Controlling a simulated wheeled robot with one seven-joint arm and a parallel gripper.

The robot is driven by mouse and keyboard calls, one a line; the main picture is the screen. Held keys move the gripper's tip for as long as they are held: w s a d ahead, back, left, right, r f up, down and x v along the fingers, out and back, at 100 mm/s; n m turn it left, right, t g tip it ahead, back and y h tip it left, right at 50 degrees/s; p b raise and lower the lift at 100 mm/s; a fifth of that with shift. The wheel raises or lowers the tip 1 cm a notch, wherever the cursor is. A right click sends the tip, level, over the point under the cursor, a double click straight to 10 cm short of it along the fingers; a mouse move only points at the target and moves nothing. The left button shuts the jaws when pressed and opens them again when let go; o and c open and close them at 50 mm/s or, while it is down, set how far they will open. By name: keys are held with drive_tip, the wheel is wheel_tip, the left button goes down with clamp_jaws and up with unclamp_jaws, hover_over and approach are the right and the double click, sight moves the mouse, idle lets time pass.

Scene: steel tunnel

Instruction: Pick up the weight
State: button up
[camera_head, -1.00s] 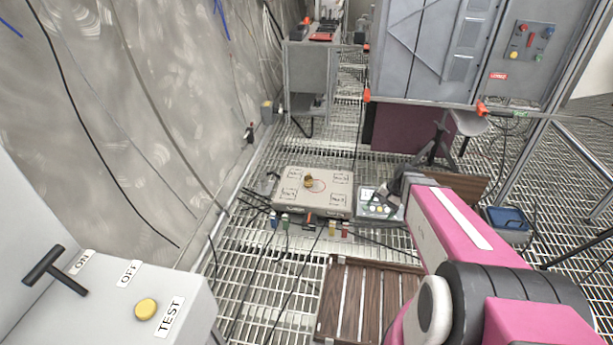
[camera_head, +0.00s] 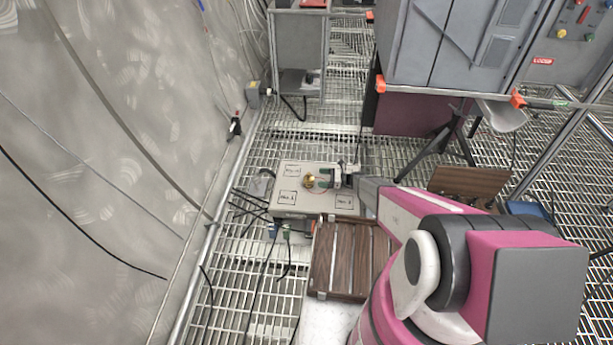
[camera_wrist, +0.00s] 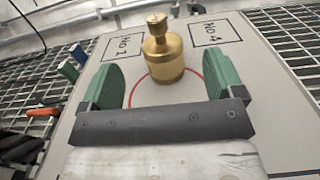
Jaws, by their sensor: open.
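The weight is a small brass cylinder with a knob on top (camera_wrist: 164,58). It stands upright on a grey box top (camera_wrist: 266,75) marked with a red circle and labelled squares. In the head view the weight (camera_head: 309,181) is at the left end of my gripper (camera_head: 325,178). In the wrist view my gripper (camera_wrist: 172,82) is open, with one green finger to the left of the weight and one to the right. There is a gap on each side.
A slatted wooden pallet (camera_head: 345,262) lies in front of the box. Black cables run over the grating at the left. A grey cabinet (camera_head: 450,45) and a tripod (camera_head: 452,135) stand behind. The tunnel wall (camera_head: 110,150) rises on the left.

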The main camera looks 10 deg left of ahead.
sight(310, 176)
drive_tip(key=a, duration=0.7)
drive_tip(key=shift+s+a, duration=0.1)
drive_tip(key=shift+s, duration=0.1)
drive_tip(key=c, duration=1.4)
drive_tip(key=shift+r, duration=0.15)
clamp_jaws()
